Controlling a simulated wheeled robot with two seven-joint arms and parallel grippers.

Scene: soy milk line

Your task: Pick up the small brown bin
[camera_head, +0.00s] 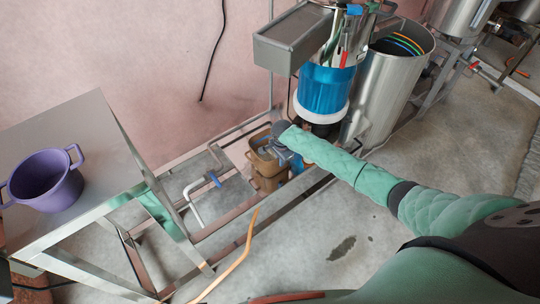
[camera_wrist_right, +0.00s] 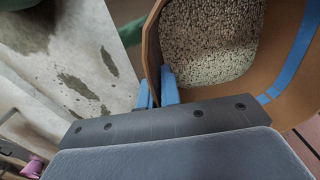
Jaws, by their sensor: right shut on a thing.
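The small brown bin (camera_head: 266,171) stands low beside the metal frame, below the blue and steel machine, in the head view. In the right wrist view the brown bin (camera_wrist_right: 290,108) is seen from above, with speckled pale grainy contents inside. My right gripper (camera_head: 284,150) reaches its rim at the end of the green-sleeved arm. In the right wrist view its blue fingers (camera_wrist_right: 160,88) are closed on the bin's near wall. Whether the bin's base touches the floor is hidden. My left gripper is not in view.
A purple pot (camera_head: 46,181) stands on a steel table (camera_head: 85,130) at the left. A blue and white machine (camera_head: 325,90) and a steel drum (camera_head: 385,90) stand just behind and right of the bin. Frame rails (camera_head: 285,205) run in front. Open floor (camera_head: 350,225) lies lower right.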

